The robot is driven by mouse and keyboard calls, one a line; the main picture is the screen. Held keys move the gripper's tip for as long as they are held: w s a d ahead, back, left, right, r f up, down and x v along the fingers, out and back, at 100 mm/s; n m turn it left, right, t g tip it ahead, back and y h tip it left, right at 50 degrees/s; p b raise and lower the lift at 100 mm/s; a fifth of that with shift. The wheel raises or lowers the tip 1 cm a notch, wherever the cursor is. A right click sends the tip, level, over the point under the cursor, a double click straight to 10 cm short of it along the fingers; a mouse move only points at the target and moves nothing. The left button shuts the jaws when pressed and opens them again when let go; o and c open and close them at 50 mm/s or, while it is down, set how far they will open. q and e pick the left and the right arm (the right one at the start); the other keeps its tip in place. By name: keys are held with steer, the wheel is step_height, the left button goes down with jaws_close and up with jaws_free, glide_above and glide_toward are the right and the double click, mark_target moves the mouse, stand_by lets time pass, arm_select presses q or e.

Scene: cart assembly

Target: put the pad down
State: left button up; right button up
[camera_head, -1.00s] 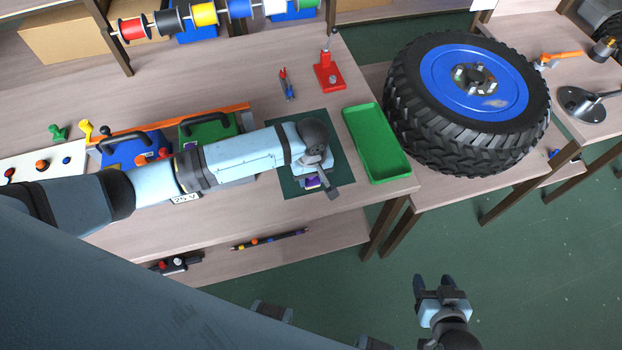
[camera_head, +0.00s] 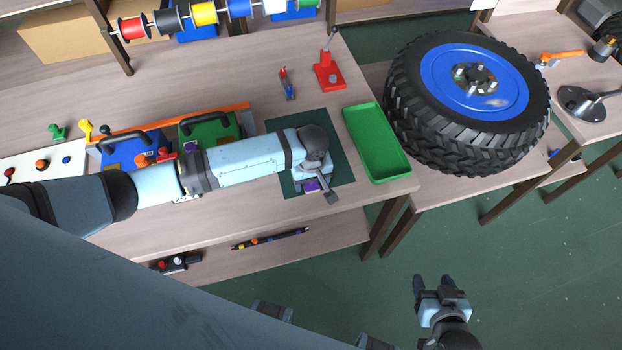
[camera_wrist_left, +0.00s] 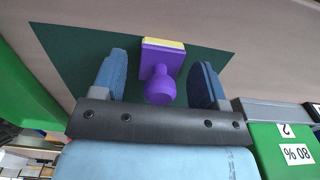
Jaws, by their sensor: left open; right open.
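The pad (camera_wrist_left: 163,52) is purple with a round knob handle and a yellowish edge on its flat base. In the left wrist view it rests on the dark green mat (camera_wrist_left: 75,57), between the spread blue fingers of my left gripper (camera_wrist_left: 160,80), with a gap on both sides. In the head view only a small purple part of the pad (camera_head: 311,186) shows beneath my left gripper (camera_head: 322,192). The green mat (camera_head: 342,178) lies on the bench. My right gripper (camera_head: 434,284) is open and empty over the floor.
A green tray (camera_head: 376,143) stands just right of the mat. A red lever stand (camera_head: 328,72) is behind it. Blue and green cases (camera_head: 207,130) lie at the left. A large wheel (camera_head: 474,80) is at the right.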

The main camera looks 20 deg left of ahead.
arm_select(q)
step_height(320, 180, up, 12)
steer(key=s+d+f+m+h, duration=0.1)
steer(key=f, duration=0.1)
steer(key=s+d+f+m+t+h, duration=0.1)
steer(key=d, duration=0.1)
steer(key=s+d+f+m+t+h, duration=0.1)
steer(key=s+f, duration=0.1)
steer(key=shift+d+f+h, duration=0.25)
steer(key=shift+f+h, duration=0.05)
steer(key=shift+h, duration=0.1)
steer(key=s+a+f+m+t, duration=0.5)
steer(key=s+a+m+t, duration=0.2)
steer(key=s, duration=0.6)
steer(key=a+t, duration=0.2)
steer(key=shift+a, duration=0.3)
steer(key=shift+s, duration=0.1)
steer(key=r+p, duration=0.1)
steer(key=p, duration=0.1)
steer(key=r+p, duration=0.1)
steer(key=r, duration=0.1)
steer(key=shift+a+r+y+p, duration=0.1)
steer(key=shift+a+y+p, duration=0.1)
steer(key=shift+y+p, duration=0.15)
